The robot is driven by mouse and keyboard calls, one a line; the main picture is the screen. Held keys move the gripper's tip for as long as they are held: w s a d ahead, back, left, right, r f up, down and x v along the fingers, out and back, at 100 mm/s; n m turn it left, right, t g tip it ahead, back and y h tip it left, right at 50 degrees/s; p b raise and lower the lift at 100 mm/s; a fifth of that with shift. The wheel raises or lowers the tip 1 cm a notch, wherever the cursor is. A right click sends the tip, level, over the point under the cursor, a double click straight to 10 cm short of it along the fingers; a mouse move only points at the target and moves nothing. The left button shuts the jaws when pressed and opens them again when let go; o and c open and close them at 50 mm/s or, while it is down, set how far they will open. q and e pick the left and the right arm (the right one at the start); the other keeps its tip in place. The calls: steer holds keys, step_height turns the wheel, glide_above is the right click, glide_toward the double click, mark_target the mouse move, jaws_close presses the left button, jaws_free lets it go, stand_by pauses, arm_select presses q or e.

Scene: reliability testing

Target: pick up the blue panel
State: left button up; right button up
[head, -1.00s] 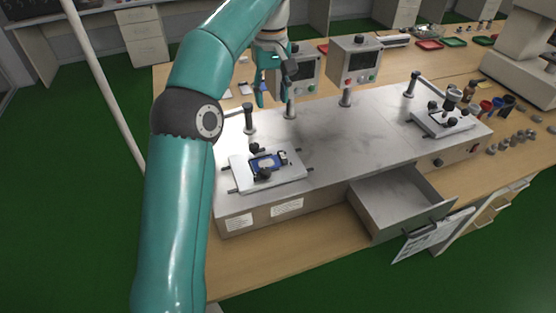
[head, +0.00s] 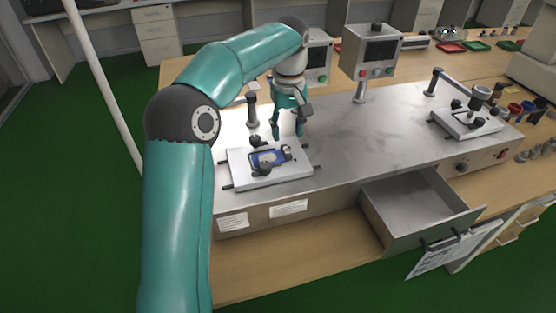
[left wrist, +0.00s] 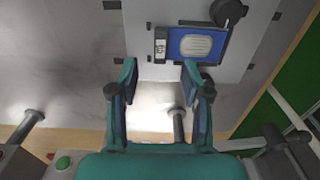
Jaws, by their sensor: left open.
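The blue panel (head: 266,158) lies flat on a white fixture plate (head: 240,177) on the left of the metal test bench. It has a pale oval patch, and a dark knob stands at its front edge. In the left wrist view the blue panel (left wrist: 212,44) is ahead of the fingertips, with a round black knob at its corner. My left gripper (head: 288,134) points down, open and empty, above the bench just behind and to the right of the panel. In the left wrist view its two fingers (left wrist: 160,72) are spread apart. My right gripper is not in view.
The metal bench (head: 360,140) has an open drawer (head: 415,205) at its front right. Two control boxes on posts, including the right one (head: 370,52), stand along its back. A second fixture (head: 466,122) is at the right end. The bench middle is clear.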

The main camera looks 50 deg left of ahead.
mark_target(286, 150)
arm_select(q)
steer(key=shift+a+f, duration=0.1)
steer(key=shift+f, duration=3)
steer(key=shift+b, duration=0.3)
jaws_close()
